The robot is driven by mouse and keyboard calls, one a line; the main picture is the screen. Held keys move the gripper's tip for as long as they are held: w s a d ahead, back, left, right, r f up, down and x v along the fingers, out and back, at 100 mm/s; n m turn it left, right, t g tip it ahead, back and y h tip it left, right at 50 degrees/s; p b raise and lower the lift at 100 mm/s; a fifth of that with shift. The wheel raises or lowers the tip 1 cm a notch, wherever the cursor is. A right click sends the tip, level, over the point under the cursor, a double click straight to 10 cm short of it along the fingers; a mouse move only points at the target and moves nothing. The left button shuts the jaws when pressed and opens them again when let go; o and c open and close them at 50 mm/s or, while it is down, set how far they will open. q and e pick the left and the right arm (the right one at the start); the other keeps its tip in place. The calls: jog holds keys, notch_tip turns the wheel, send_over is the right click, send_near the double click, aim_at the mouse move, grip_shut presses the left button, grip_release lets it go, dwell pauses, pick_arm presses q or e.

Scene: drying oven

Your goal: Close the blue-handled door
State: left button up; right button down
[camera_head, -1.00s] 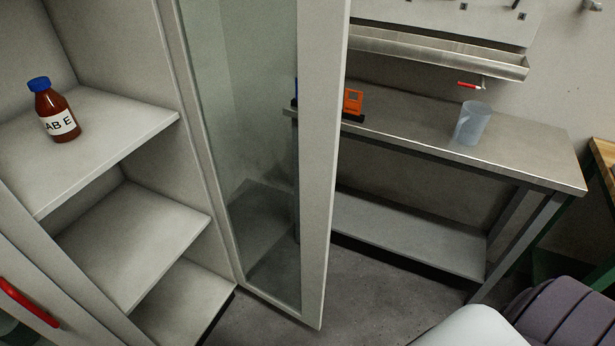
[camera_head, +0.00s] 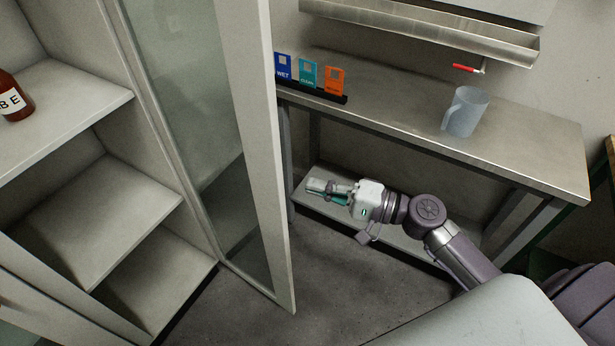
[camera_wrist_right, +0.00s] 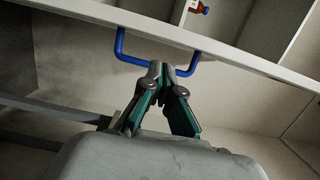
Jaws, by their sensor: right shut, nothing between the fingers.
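The glass-panelled door (camera_head: 262,150) of the cabinet stands open, swung outward. Its blue handle (camera_wrist_right: 125,52) shows in the right wrist view as a bracket on the door's edge frame (camera_wrist_right: 215,46); the handle is hidden in the head view. My right gripper (camera_head: 316,187) is on the outer side of the door, to its right in the head view. In the right wrist view my gripper's fingertips (camera_wrist_right: 161,70) are together and empty, overlapping the middle of the handle's bar. I cannot tell whether they touch it. My left gripper is not in view.
Open cabinet shelves (camera_head: 120,215) are at left, with a brown bottle (camera_head: 14,98) on the upper one. A metal bench (camera_head: 530,140) on the right holds a clear jug (camera_head: 466,112) and coloured cards (camera_head: 307,74). Floor (camera_head: 270,325) shows below the door.

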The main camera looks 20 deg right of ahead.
jog(key=p+x, duration=0.3)
jog(key=x, duration=0.6)
jog(key=shift+w+f, duration=0.1)
